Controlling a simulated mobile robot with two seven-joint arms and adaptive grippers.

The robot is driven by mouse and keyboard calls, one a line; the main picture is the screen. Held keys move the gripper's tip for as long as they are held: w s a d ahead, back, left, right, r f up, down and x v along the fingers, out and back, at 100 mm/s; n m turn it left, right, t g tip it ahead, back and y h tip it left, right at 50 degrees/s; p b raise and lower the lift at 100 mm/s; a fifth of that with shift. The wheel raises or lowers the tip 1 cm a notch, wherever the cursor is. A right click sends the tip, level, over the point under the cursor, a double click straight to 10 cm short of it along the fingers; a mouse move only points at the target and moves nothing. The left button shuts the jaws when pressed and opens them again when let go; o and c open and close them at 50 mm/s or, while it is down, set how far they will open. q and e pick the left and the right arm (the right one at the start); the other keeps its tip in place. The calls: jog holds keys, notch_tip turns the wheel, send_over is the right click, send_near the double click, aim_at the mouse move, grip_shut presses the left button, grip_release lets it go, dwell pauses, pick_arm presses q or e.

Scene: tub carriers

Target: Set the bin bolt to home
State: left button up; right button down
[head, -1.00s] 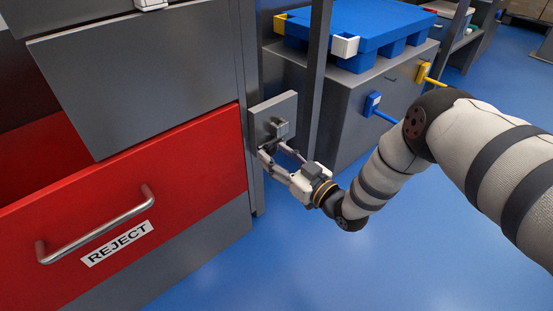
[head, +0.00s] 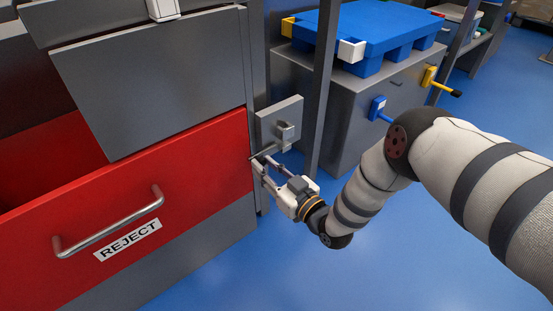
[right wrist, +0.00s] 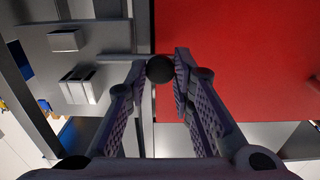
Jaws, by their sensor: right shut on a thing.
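The bin bolt is mounted on a square grey plate (head: 266,122) on the post right of the red REJECT bin. In the right wrist view its grey bar (right wrist: 122,57) runs sideways from the plate towards the red bin front, and a round black knob (right wrist: 160,69) shows at its end. My right gripper (head: 262,162) reaches in below the plate. In the right wrist view its fingertips (right wrist: 160,72) are closed on the knob, one on each side. In the head view the fingers hide the knob. My left gripper is not in view.
The red bin (head: 205,160) stands open at the top and has a metal handle (head: 110,222) and a REJECT label. A dark upright post (head: 322,90) stands just right of the plate. Behind is a grey cabinet (head: 345,105) with a blue pallet (head: 370,30) on top.

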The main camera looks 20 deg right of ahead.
jog(key=c, duration=1.4)
grip_release()
jog(key=shift+s+a+f, duration=0.1)
jog(key=shift+s+a, duration=0.05)
jog(key=shift+a, duration=0.2)
jog(key=shift+d, duration=0.1)
jog(key=v, duration=1.2)
